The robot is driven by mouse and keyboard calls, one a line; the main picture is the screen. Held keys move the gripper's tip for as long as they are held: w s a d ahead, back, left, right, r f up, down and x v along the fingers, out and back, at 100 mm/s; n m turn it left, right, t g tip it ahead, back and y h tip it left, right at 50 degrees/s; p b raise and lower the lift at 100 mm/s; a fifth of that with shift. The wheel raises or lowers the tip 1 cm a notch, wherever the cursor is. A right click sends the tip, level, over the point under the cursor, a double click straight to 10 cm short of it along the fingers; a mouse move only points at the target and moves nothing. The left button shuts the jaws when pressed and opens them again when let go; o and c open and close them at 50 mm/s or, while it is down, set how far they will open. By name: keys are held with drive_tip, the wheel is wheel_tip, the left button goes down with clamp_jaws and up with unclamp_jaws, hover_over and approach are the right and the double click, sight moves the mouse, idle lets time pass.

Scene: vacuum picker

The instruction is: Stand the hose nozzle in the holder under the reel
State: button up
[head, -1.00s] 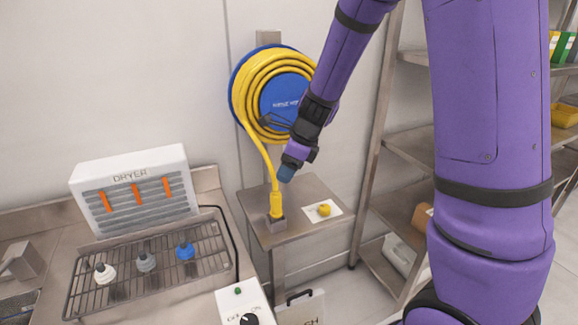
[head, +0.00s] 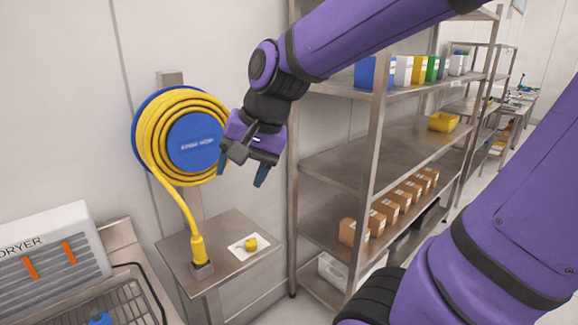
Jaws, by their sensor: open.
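The yellow hose nozzle (head: 198,246) stands upright in the grey holder (head: 202,271) on the small steel table, under the reel. The yellow hose (head: 184,206) runs from it up to the blue reel (head: 196,141) on the wall, where the rest is coiled. My gripper (head: 241,173) is open and empty. It hangs in the air to the right of the reel, above the table and apart from the nozzle, with its fingers pointing down.
The steel table (head: 228,222) also bears a white card with a small yellow piece (head: 251,244). A dryer (head: 50,258) with a wire rack stands at the left. Steel shelving (head: 345,160) with boxes and bins stands close on the right.

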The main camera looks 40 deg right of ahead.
drive_tip(key=s+d+r+n+t+h, duration=0.1)
drive_tip(key=s+d+r+n+h, duration=0.1)
drive_tip(key=s+n, duration=0.6)
drive_tip(key=shift+s+d+r+h, duration=0.15)
drive_tip(key=shift+s+r+h, duration=0.25)
drive_tip(key=shift+s, duration=0.45)
idle(0.3)
